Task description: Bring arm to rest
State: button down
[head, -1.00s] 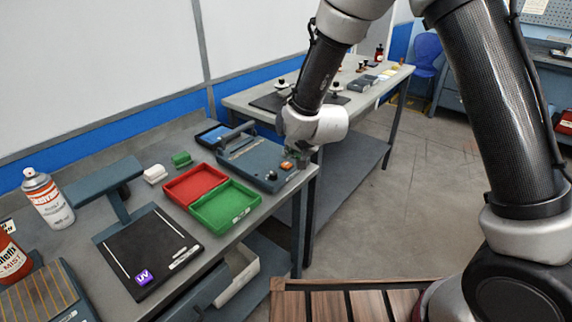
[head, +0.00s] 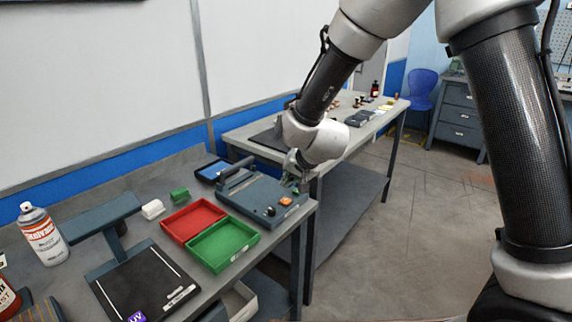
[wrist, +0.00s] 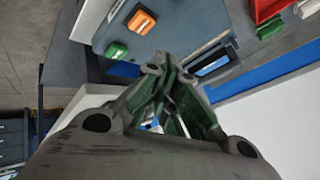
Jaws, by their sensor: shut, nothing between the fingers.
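My gripper (wrist: 160,75) is shut and empty, its fingertips together in the wrist view. In the head view my gripper (head: 293,183) shows small at the end of my arm, above the right part of the blue-grey device with a handle (head: 262,199). My wrist hides part of the device's far side in the head view.
A red tray (head: 192,221) and a green tray (head: 222,244) sit side by side on the near bench. A UV plate (head: 150,285), a spray can (head: 43,235) and a tablet (head: 212,170) are also there. Another bench stands behind. Open floor (head: 420,240) lies to the right.

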jog(key=s+d+f+n+g+h, duration=0.1)
jog(key=s+d+n+g, duration=0.3)
jog(key=s, duration=0.6)
jog(key=s+d+r+h, duration=0.1)
jog(key=s+d+r, duration=0.5)
jog(key=d, duration=0.4)
jog(key=s+d+r+m+t+h, duration=0.1)
jog(key=s+d+r, duration=0.6)
jog(key=d, duration=0.4)
jog(key=s+d+r+h, duration=0.1)
jog(key=s+d+r, duration=0.5)
jog(key=d, duration=0.5)
jog(key=shift+s+d+r+m, duration=0.15)
jog(key=shift+s+r+m, duration=0.15)
jog(key=shift+s+r, duration=0.05)
